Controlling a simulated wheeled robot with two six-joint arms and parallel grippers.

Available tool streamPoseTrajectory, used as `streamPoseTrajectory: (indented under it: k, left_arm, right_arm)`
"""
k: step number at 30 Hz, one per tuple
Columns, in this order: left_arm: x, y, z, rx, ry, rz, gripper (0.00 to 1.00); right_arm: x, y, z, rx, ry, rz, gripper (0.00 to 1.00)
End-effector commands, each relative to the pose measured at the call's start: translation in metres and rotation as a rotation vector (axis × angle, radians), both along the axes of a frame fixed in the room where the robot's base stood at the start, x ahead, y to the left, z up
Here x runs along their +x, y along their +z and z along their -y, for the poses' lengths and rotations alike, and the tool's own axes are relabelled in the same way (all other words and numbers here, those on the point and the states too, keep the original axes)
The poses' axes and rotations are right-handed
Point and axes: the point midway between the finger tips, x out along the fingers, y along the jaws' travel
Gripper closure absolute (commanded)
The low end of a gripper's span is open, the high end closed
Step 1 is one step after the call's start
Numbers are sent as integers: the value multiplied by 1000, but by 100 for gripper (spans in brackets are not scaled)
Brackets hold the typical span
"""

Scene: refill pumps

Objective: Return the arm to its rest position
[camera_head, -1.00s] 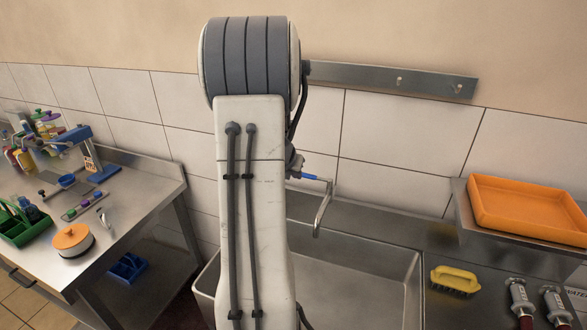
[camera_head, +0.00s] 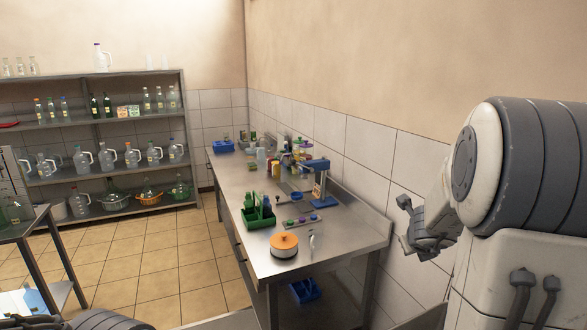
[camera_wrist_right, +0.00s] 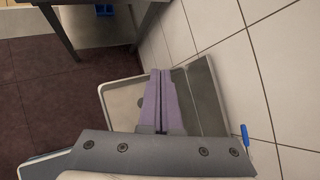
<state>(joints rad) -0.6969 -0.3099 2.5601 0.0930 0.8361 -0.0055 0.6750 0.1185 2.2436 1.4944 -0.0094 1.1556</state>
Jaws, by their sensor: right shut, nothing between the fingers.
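My right arm fills the right side of the head view, with its wrist (camera_head: 428,225) bent beside the tiled wall. In the right wrist view my right gripper (camera_wrist_right: 161,72) has its two purple-grey fingers together, with nothing between them. The fingers point over the steel sink basin (camera_wrist_right: 205,98), and I see no contact with it. Only a dark, rounded part of my left arm shows at the lower left of the head view. My left gripper is out of view.
A steel worktable (camera_head: 343,242) runs along the wall with a green caddy (camera_head: 262,218), an orange-lidded pot (camera_head: 284,245) and a blue stand (camera_head: 320,180). A bottle shelf (camera_head: 95,124) stands behind. A blue tap handle (camera_wrist_right: 245,134) shows near the basin. The tiled floor (camera_head: 175,262) left of the table is clear.

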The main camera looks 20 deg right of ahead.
Motion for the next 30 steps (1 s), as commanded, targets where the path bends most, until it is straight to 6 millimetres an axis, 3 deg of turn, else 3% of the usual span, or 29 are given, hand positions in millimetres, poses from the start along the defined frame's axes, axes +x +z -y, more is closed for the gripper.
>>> streamPoseTrajectory:
  k: [1, 5, 8, 10, 13, 15, 18, 21, 22, 25, 30]
  left_arm:
    - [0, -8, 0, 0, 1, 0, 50]
    - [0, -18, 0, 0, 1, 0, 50]
    - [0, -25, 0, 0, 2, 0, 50]
    - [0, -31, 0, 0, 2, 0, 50]
    - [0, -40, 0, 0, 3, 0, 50]
    - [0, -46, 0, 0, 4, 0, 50]
    - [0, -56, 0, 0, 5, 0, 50]
    - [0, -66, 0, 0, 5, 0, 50]
    - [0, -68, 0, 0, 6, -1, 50]
    - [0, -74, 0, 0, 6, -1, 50]
    - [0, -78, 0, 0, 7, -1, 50]
  right_arm:
    - [20, -4, -39, -44, 184, -29, 100]
    - [49, -10, -135, -177, 648, -105, 100]
    - [50, -18, -212, -294, 1015, -154, 100]
    - [41, -26, -265, -385, 1279, -183, 100]
    - [11, -40, -334, -534, 1671, -218, 100]
    - [-20, -51, -377, -655, 1961, -236, 100]
    - [-78, -70, -423, -862, 2400, -252, 100]
    - [-137, -89, -444, -1091, 2821, -257, 100]
    - [-152, -94, -445, 1142, -2895, 255, 100]
    - [-190, -105, -442, 1070, -2553, 206, 100]
    - [-217, -113, -430, 997, -2244, 173, 100]
